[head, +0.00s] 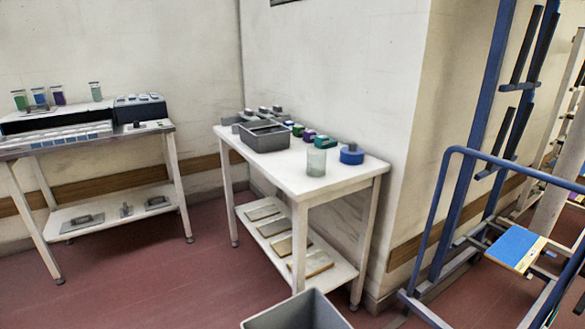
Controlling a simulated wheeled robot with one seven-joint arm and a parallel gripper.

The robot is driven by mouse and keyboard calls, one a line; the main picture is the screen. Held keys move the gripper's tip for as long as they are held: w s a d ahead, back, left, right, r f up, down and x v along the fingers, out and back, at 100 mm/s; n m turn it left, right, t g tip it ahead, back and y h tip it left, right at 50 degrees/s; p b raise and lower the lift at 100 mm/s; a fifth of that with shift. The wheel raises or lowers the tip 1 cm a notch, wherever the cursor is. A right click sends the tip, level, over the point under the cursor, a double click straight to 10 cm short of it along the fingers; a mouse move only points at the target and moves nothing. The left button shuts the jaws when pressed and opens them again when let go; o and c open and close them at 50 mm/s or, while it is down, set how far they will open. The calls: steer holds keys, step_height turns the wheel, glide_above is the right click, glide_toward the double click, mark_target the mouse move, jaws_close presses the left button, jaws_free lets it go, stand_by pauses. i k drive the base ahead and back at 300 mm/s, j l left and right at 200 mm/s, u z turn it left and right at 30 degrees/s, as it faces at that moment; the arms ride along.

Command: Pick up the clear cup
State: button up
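The clear cup (316,162) stands upright on the front part of the white table (292,178) in the middle of the head view. It looks pale greenish and see-through. A round blue object (351,154) is just to its right, and a small teal object (326,141) lies behind it. Nothing covers the cup. My gripper is not in the head view.
A grey bin (265,136) and several small coloured items share the tabletop. Another grey bin (296,311) is at the bottom edge of the view. A blue-framed rack (440,225) stands right. A second table (90,143) is left. Red floor (150,275) is clear between.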

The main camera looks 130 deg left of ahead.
mark_target(316, 157)
steer(key=u, duration=4)
